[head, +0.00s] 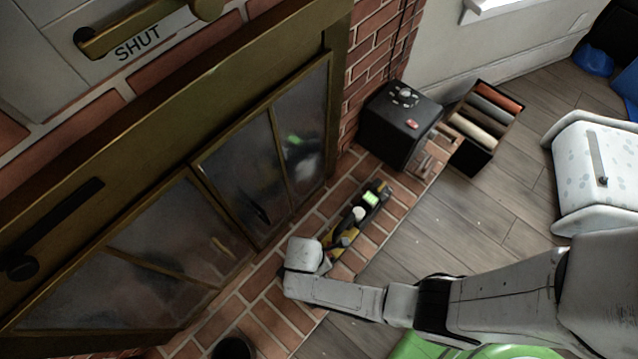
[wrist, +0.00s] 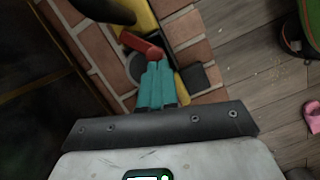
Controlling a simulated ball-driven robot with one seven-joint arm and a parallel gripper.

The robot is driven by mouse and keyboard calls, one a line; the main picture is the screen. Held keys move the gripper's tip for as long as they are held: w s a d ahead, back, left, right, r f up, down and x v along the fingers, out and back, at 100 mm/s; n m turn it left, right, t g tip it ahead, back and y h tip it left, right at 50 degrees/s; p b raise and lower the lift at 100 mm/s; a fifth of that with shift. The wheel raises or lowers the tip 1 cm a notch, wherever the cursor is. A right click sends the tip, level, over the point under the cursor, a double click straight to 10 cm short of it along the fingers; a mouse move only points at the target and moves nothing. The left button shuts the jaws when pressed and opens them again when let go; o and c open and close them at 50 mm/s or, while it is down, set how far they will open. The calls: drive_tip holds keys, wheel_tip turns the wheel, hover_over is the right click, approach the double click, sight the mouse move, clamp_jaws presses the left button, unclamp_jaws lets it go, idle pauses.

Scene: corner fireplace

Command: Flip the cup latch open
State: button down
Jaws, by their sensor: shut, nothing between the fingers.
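A long yellow and black device (head: 345,232) with a lit green patch lies on the brick hearth in the head view. In the wrist view a red lever-like piece (wrist: 140,46), perhaps the cup latch, sits on the device beside a grey round part (wrist: 136,68). My gripper (wrist: 157,66) shows its teal fingers together and empty, with the tips close to the red piece and over the grey part. Whether they touch cannot be told. In the head view my wrist is over the near end of the device, and the fingers are hidden.
Glass fireplace doors (head: 235,175) rise close on the left. A black box with knobs (head: 402,122) stands beyond the device, next to a crate of rolls (head: 460,150). A white lidded bin (head: 600,165) is at right. Wooden floor (head: 460,225) lies clear between.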

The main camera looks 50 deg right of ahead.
drive_tip(key=s+d+n+p, duration=0.1)
drive_tip(key=n, duration=0.1)
drive_tip(key=s+d+n+t+p, duration=0.1)
drive_tip(key=n, duration=0.2)
drive_tip(key=s+d+n+t+p, duration=0.1)
drive_tip(key=n+p, duration=0.1)
drive_tip(key=n, duration=0.1)
drive_tip(key=shift+s, duration=0.1)
idle(0.4)
drive_tip(key=shift+w+d, duration=0.3)
drive_tip(key=shift+w, duration=0.4)
drive_tip(key=p+v, duration=0.9)
drive_tip(key=v, duration=0.1)
drive_tip(key=shift+s, duration=0.25)
drive_tip(key=shift+d, duration=0.15)
idle(0.4)
